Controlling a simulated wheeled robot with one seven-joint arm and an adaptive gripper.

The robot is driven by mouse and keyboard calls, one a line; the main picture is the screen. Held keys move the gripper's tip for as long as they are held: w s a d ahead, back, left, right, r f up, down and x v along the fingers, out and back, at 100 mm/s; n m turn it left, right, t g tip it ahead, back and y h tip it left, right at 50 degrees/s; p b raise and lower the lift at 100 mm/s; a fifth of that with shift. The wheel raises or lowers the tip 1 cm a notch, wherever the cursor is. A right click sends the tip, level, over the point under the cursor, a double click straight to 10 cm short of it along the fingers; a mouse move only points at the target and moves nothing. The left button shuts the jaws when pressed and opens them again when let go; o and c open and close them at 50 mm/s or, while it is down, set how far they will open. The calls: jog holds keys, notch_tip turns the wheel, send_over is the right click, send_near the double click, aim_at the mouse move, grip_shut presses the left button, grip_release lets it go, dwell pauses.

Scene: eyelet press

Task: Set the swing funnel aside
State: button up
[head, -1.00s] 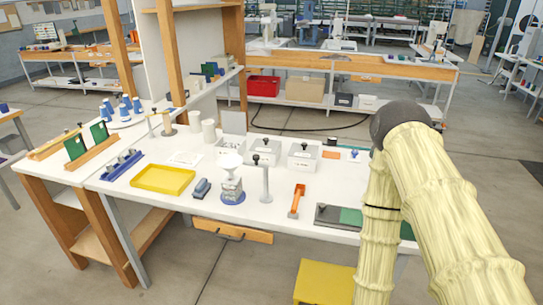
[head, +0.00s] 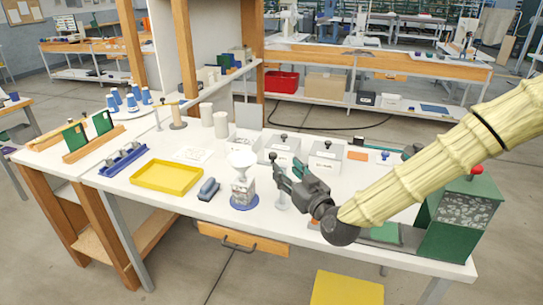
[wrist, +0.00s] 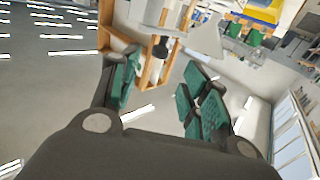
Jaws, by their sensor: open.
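The swing funnel (head: 242,160) is a white cone. It sits above a small press-like unit (head: 243,190) with a blue round base near the table's front. In the wrist view, a pale cone that looks like the funnel (wrist: 207,40) shows beyond the fingers. My gripper (head: 280,172) is open and empty, just right of the funnel and apart from it. A dark knob (wrist: 160,46) shows between the green-padded fingers in the wrist view.
A blue-grey stapler-like object (head: 208,189) and a yellow tray (head: 145,174) lie left of the funnel. Grey bins (head: 325,158) with dark knobs stand behind my gripper. A green machine (head: 462,222) with a red knob stands at the right. The front left of the table is fairly clear.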

aim_at(275, 158)
jog(key=p+x, duration=0.2)
jog(key=x, duration=0.7)
jog(key=shift+w+a, duration=0.1)
jog(key=shift+w, duration=0.2)
jog(key=shift+c, duration=0.3)
grip_shut()
